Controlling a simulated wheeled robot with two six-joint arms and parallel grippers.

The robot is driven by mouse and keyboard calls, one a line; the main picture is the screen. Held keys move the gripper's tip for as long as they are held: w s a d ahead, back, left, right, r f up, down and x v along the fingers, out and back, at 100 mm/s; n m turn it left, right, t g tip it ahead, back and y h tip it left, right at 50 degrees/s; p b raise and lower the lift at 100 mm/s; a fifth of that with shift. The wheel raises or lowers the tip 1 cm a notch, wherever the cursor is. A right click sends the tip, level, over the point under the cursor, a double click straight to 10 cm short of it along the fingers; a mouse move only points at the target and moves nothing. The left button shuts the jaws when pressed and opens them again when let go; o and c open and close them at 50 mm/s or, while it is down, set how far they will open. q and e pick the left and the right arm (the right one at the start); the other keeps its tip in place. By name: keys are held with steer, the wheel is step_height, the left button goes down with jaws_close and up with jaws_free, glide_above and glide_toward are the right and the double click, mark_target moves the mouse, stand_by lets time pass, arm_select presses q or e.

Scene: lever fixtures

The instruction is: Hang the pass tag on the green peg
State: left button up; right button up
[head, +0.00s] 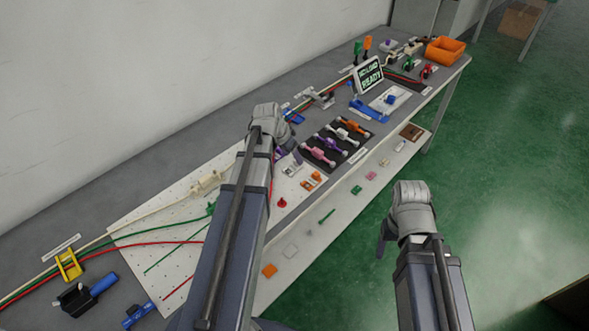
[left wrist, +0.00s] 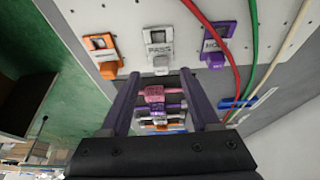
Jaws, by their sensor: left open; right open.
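The pass tag (left wrist: 158,42) is a white plate marked PASS with a white block at its lower edge. It sits on the pale board between an orange tag (left wrist: 104,50) and a purple tag (left wrist: 214,42). In the left wrist view my left gripper (left wrist: 158,88) is open, with nothing held, and its fingers point toward the pass tag. In the head view my left arm partly covers this area. A green upright piece (head: 357,48) stands at the far end of the bench; I cannot tell whether it is the green peg. My right gripper (head: 384,238) is open, off the bench's front edge.
A black mat (head: 347,136) holds several coloured handle-shaped pieces. Beyond it are a READY sign (head: 368,76) and an orange bin (head: 445,50). Red, green and cream cables run along the bench. Several small loose pieces lie on the lower white surface (head: 300,232).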

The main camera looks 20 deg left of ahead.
mark_target(295, 162)
arm_select(q)
steer(key=b+x, duration=0.3)
steer(key=x, duration=0.1)
steer(key=shift+a+f, duration=0.15)
jaws_close()
stand_by(0.4)
